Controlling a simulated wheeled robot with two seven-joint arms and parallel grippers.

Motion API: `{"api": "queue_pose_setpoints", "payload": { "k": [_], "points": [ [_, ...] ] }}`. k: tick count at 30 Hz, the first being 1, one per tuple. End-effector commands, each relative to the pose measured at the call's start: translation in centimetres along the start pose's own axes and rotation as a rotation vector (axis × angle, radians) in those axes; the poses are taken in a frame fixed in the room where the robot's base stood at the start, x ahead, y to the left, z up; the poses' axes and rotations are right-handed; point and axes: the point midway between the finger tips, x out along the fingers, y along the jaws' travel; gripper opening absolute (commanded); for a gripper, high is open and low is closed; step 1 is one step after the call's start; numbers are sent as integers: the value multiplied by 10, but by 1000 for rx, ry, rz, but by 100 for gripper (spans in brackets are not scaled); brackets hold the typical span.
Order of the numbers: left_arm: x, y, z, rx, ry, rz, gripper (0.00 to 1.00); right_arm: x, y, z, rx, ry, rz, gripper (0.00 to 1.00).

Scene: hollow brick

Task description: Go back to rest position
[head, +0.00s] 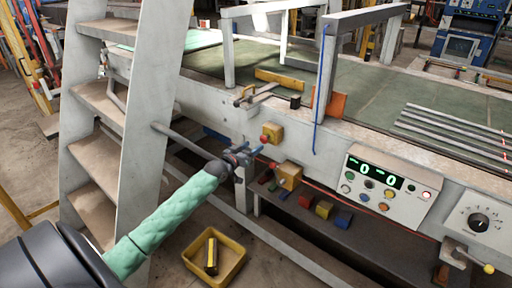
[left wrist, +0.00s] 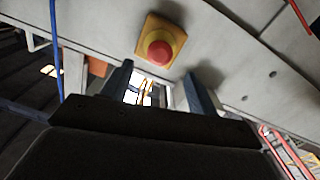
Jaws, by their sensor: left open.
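My left arm reaches in from the lower left in a green sleeve. My left gripper (head: 243,153) is open in front of the machine's side panel, just left of two yellow boxes. In the left wrist view the gripper's two dark fingers (left wrist: 160,88) stand apart with nothing held between them. A yellow box with a red button (left wrist: 160,45) is on the panel beyond the fingertips; I cannot tell whether they touch it. In the head view the upper yellow box (head: 272,132) and the lower yellow box (head: 289,176) are close to the gripper. My right gripper is not in view.
Grey steps (head: 105,105) stand close beside my left arm. A yellow tray (head: 228,262) with a black-and-yellow item is on the floor. Coloured blocks (head: 323,209) lie on a low shelf. A control panel (head: 388,188) with lit displays is to the right.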

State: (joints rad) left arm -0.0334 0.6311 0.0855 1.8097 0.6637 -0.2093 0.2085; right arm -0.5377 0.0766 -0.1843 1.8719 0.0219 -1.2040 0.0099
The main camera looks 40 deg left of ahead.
Motion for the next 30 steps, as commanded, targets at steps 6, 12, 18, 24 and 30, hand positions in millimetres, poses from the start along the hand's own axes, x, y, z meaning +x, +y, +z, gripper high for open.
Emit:
{"api": "queue_pose_setpoints", "payload": {
  "k": [6,12,18,24,30],
  "points": [
    [-8,0,0,0,0,0,59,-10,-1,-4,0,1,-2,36],
    [-9,0,0,0,0,0,59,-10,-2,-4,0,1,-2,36],
    [-8,0,0,0,0,0,59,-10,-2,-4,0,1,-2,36],
    [-8,0,1,12,-8,-2,59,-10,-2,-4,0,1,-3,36],
    [-11,-10,31,104,-169,-45,59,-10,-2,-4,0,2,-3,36]
  ]
}}
